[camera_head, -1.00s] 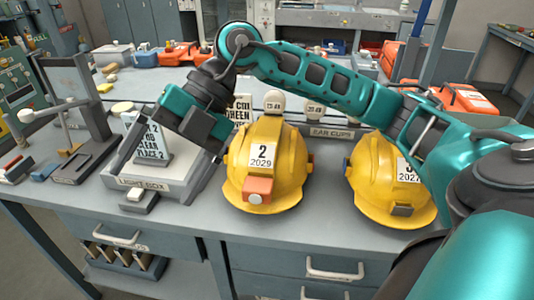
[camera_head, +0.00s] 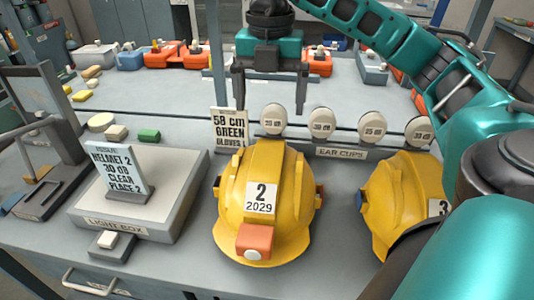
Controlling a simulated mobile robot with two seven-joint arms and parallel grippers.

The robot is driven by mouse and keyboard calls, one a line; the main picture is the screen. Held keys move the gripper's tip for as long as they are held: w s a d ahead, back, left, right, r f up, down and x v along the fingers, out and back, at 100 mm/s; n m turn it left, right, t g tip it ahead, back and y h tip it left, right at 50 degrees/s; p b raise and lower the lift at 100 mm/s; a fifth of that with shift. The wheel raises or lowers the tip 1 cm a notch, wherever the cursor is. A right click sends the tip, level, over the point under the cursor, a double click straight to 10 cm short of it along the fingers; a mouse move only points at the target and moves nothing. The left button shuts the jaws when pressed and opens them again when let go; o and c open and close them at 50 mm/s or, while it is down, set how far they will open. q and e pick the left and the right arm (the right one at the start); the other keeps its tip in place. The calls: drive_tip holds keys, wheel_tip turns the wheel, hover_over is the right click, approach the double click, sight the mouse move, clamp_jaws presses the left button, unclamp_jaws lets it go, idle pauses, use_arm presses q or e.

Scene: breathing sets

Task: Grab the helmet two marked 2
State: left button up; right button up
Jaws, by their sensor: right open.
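The yellow helmet marked 2 (camera_head: 287,188) sits upright on the grey bench, with its label "2 2029" and an orange block with a white button at its front. My right gripper (camera_head: 270,106) is open and empty. Its two dark fingers point down above and behind the helmet, apart from it in the picture. How far behind the helmet they are is hard to tell. A second yellow helmet (camera_head: 395,185), marked 3, stands to the right, partly hidden by my right arm. My left gripper is not in view.
A light box (camera_head: 165,185) with a card reading "HELMET 2, 30 dB, clear, place 2" stands left. A green-gloves sign (camera_head: 229,130) and several ear cups (camera_head: 322,123) stand behind the helmets. Orange cases (camera_head: 180,55) line the back. A grey stand (camera_head: 45,115) is far left.

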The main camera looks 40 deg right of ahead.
drive_tip(key=b, duration=0.2)
hover_over(267, 158)
drive_tip(key=f, duration=0.6)
drive_tip(key=shift+s+d, duration=0.1)
drive_tip(key=shift+d, duration=0.1)
drive_tip(key=shift+a+f, duration=0.2)
drive_tip(key=shift+f, duration=2.7)
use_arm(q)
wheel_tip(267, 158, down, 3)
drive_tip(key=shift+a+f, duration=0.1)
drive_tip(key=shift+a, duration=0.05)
use_arm(e)
drive_tip(key=shift+c, duration=0.2)
drive_tip(key=shift+c, duration=0.8)
drive_tip(key=c, duration=0.6)
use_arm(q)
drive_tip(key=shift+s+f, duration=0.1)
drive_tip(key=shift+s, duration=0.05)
use_arm(e)
clamp_jaws()
